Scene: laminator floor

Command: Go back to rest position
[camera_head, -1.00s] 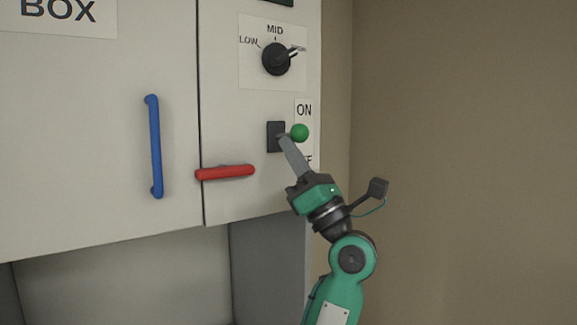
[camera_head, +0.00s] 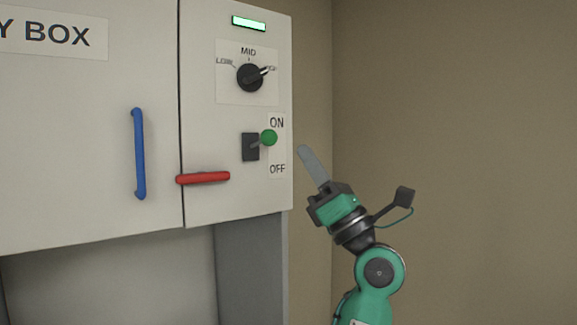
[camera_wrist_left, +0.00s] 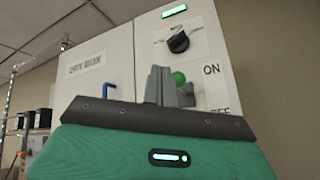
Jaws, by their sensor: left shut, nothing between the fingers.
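My left gripper (camera_head: 305,153) is shut and empty. It stands apart from the cabinet, to the right of and a little below the power switch (camera_head: 250,147). The switch has a dark plate and a lever with a green ball knob (camera_head: 268,138), which sits beside the ON and OFF labels, nearer ON. In the left wrist view my shut fingers (camera_wrist_left: 163,84) overlap the cabinet front, with the green knob (camera_wrist_left: 178,78) just behind them. My right gripper is in neither view.
The cabinet has a black dial (camera_head: 250,78), a lit green indicator (camera_head: 248,23), a red handle (camera_head: 203,178) and a blue handle (camera_head: 139,153). Free room lies to the right, before the bare wall (camera_head: 460,130). Shelving with boxes (camera_wrist_left: 42,118) shows in the wrist view.

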